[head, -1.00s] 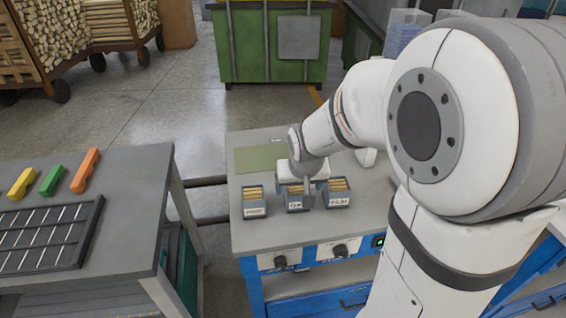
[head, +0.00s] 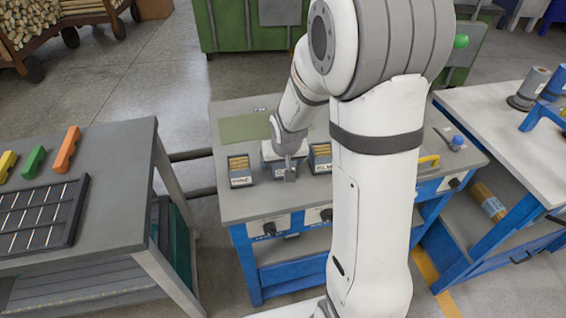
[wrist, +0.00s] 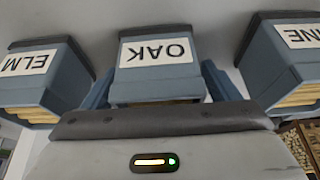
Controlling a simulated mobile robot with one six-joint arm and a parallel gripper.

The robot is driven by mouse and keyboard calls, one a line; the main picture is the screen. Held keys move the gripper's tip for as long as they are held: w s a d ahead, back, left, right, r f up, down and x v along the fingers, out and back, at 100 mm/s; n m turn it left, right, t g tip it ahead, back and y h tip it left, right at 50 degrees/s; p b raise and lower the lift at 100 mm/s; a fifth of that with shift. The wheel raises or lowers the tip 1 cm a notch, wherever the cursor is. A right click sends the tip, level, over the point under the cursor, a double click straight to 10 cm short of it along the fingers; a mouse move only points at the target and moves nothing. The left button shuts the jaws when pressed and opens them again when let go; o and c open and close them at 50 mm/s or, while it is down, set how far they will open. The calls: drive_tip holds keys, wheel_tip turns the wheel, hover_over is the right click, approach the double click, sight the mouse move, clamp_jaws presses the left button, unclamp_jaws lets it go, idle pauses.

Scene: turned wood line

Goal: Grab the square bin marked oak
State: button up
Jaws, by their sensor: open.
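The square bin marked OAK (wrist: 158,52) is grey-blue with a dark rim and a white label, upside down in the wrist view. It is the middle of three bins in a row on the grey bench. My gripper (wrist: 157,78) is open, with one finger on either side of the OAK bin; I cannot tell whether they touch it. In the head view my gripper (head: 284,160) covers most of this bin.
In the head view, one outer bin (head: 240,174) stands left and another (head: 320,157) right, both holding wood pieces. A green mat (head: 246,128) lies behind them on the bench. A grey table (head: 110,190) with coloured blocks stands left, across a gap.

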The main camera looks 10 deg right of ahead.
drive_tip(key=shift+c, duration=0.5)
drive_tip(key=c, duration=1)
